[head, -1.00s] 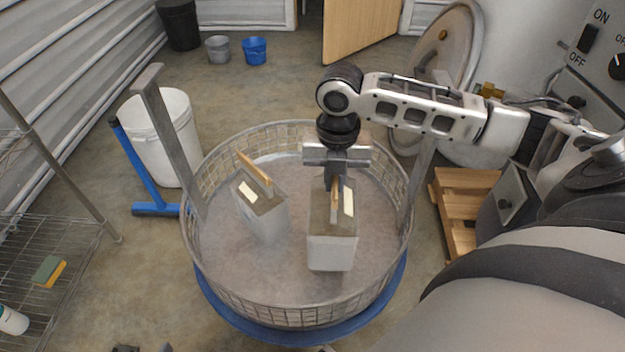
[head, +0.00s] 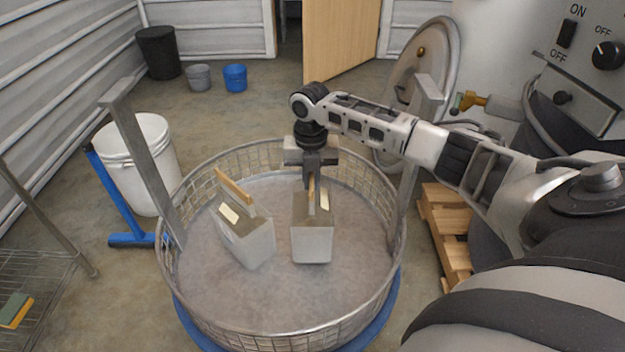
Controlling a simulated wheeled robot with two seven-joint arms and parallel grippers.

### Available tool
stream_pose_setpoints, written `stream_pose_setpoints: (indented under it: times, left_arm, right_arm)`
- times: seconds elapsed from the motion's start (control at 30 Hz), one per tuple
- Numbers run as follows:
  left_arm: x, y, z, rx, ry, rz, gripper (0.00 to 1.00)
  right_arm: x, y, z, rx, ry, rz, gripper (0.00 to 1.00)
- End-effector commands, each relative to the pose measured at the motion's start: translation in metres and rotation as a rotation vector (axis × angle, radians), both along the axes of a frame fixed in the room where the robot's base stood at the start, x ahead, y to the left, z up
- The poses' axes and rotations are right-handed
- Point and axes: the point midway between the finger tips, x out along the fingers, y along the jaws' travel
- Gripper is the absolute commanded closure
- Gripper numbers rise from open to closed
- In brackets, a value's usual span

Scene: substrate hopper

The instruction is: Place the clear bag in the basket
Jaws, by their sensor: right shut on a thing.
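The basket (head: 290,339) is a large round wire-mesh one with a flat grey floor and two upright metal posts. Two clear, boxy bags with brown contents are within its rim. The left bag (head: 247,238) leans a little and has a wooden clip along its top. The right bag (head: 312,241) is upright under my right gripper (head: 312,183). My right gripper points down and is shut on the top of the right bag, at its wooden clip. I cannot tell whether this bag touches the basket floor. My left gripper is not in view.
A blue base (head: 186,318) shows under the basket. A white bucket (head: 150,170) and a blue-handled tool (head: 120,200) stand at its left. A wooden pallet (head: 445,225) and a machine with switches (head: 580,60) are at the right. The front basket floor is clear.

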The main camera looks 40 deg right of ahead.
Motion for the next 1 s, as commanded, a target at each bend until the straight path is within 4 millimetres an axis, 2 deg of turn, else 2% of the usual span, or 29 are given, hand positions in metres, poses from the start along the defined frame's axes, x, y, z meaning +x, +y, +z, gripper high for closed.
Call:
stream_pose_setpoints:
  times: [0.07,0.3,0.47,0.73,0.77,0.8,0.83,1.0]
  left_arm:
    - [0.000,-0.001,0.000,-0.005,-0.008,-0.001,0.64]
    - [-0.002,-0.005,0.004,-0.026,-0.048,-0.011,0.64]
    - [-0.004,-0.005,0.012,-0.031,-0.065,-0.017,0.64]
    - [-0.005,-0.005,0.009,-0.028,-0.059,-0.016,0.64]
    - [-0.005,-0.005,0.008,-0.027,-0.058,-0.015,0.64]
    - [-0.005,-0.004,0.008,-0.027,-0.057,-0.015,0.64]
    - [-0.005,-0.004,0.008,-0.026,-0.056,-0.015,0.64]
    - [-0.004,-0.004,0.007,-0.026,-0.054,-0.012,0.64]
  right_arm:
    - [0.004,-0.002,-0.002,0.001,-0.006,-0.003,1.00]
    - [0.005,-0.003,-0.031,0.000,-0.004,0.000,1.00]
    - [0.005,-0.003,-0.032,0.000,-0.008,-0.001,1.00]
    - [0.005,-0.003,-0.035,0.000,-0.006,-0.002,1.00]
    - [0.003,-0.003,-0.038,-0.002,0.001,-0.001,0.82]
    - [0.003,-0.003,-0.038,-0.002,0.001,-0.001,0.71]
    - [0.003,-0.003,-0.038,-0.002,0.001,-0.001,0.68]
    - [0.003,-0.003,-0.038,-0.002,0.001,-0.001,0.68]
